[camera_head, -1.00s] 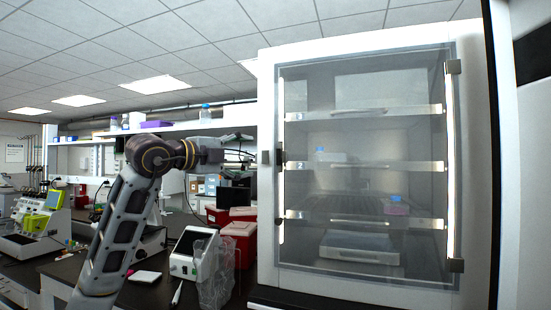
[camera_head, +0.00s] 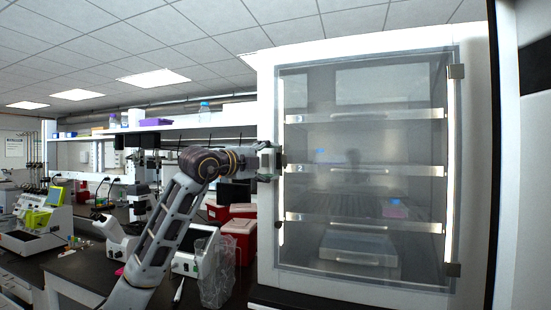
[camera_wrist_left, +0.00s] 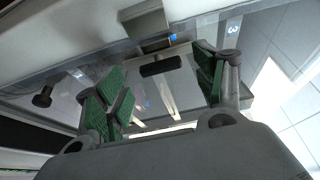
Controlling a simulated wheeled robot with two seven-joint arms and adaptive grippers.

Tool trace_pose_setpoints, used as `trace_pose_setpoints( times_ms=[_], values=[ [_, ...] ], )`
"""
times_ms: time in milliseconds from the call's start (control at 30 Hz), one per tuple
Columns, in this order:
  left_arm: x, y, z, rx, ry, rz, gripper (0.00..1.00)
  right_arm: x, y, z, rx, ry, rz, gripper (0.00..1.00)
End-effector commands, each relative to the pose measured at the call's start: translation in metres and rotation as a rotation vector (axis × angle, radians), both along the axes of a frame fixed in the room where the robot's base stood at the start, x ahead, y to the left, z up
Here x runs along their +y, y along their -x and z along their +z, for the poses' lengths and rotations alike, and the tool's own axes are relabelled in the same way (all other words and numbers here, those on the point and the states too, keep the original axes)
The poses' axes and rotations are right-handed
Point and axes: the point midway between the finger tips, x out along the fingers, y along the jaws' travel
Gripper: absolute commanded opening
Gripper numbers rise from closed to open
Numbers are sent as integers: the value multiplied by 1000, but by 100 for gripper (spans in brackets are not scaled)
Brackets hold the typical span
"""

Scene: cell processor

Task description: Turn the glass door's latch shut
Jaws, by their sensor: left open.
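The glass door (camera_head: 362,95) of the white cabinet is closed flat against its front in the head view. Its small dark latch (camera_head: 281,158) is at the door's left edge, about mid-height. My left gripper (camera_head: 270,160) is at that edge, right by the latch, and partly covers it. In the left wrist view, my left gripper (camera_wrist_left: 160,85) is open, with green pads spread apart. The black latch bar (camera_wrist_left: 162,65) appears in the gap between the fingers, and I see no clear contact. My right gripper is not in view.
A dark knob (camera_head: 278,225) sits lower on the door's left edge. Red bins (camera_head: 238,240) and a white device (camera_head: 188,258) stand on the bench left of the cabinet, below my arm.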

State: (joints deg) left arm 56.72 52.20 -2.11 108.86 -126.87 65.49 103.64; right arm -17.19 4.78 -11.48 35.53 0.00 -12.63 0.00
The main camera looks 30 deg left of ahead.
Motion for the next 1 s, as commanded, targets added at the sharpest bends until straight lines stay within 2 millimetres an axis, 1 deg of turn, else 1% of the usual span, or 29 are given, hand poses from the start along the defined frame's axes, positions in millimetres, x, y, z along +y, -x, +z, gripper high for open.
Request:
trace_pose_setpoints(
  times_ms=[33,100,300,700,767,1000],
  values=[
    [-1,-6,2,1,2,-1,70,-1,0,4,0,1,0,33],
    [-2,-13,2,0,2,-1,70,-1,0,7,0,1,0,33],
    [-4,-25,1,0,1,0,70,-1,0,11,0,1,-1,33],
    [-5,-29,0,-1,0,0,70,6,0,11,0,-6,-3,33],
    [-5,-29,0,-1,0,0,63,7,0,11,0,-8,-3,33],
    [-5,-29,0,0,0,0,32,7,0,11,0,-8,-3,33]
  ],
)
